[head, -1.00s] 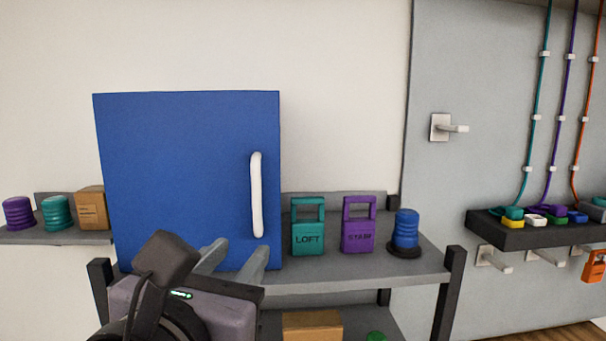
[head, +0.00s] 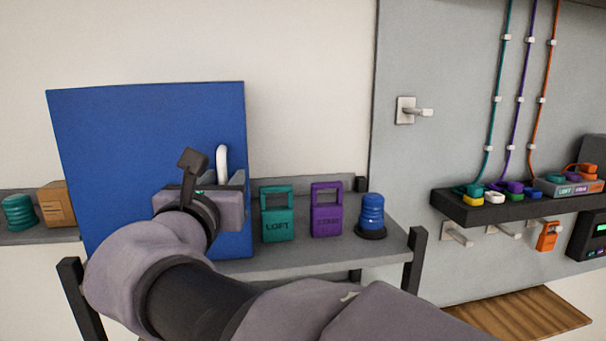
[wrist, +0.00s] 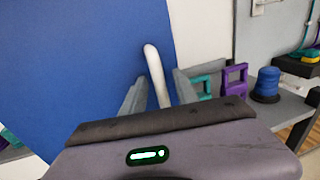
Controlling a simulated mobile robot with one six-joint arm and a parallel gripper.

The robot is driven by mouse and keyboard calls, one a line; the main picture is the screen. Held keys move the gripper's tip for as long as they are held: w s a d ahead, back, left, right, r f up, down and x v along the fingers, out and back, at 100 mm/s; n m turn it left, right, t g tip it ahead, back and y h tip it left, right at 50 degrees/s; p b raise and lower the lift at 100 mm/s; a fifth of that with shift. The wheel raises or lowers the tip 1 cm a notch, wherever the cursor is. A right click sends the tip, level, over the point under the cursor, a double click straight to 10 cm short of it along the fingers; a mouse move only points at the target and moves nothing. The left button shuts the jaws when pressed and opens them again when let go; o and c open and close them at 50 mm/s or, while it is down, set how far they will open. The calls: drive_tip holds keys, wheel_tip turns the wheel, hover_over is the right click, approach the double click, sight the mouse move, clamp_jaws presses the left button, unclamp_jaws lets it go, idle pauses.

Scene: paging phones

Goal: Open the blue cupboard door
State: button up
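The blue cupboard door (head: 120,150) appears shut, standing on the grey shelf. It fills the left of the wrist view (wrist: 65,70). Its white upright bar handle (head: 222,160) is near the right edge, its lower part hidden behind my gripper (head: 225,180) in the head view. In the wrist view the handle (wrist: 153,62) runs down between my two grey fingers (wrist: 157,88). The fingers are apart, one on each side of the handle, with a narrow gap visible beside it. Its lower end is hidden behind the gripper body.
Right of the cupboard on the shelf (head: 300,257) stand a teal LOFT padlock-shaped block (head: 278,226), a purple one (head: 326,222) and a blue ribbed knob (head: 371,212). A grey panel with a black cable ledge (head: 470,209) is farther right.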

clamp_jaws()
idle(1.4)
